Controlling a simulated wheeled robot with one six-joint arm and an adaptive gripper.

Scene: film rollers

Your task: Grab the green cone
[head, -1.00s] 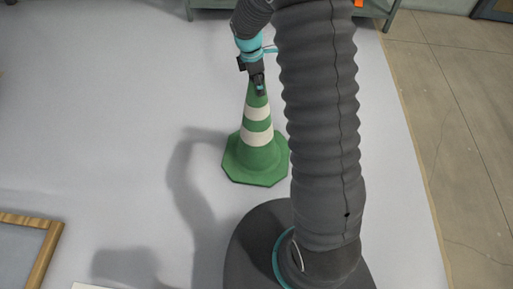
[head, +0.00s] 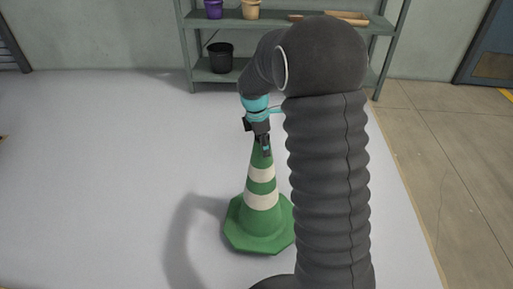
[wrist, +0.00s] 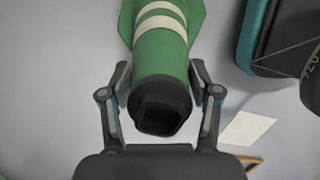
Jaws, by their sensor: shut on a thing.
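The green cone (head: 261,214) with white bands stands upright on the pale floor in the head view, left of my arm. Its right base edge is close to my arm in the picture. My gripper (head: 265,148) is at the cone's tip, shut on it. In the wrist view the cone (wrist: 162,62) runs up the picture, its dark open tip between the two fingers of my gripper (wrist: 161,112). The finger ends are partly hidden beside the cone.
A grey-green shelf (head: 290,20) stands at the back wall with a purple pot (head: 213,9), a tan pot (head: 251,9) and a black bucket (head: 220,59). The floor left of the cone is clear. In the wrist view a white sheet (wrist: 247,132) lies on the floor.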

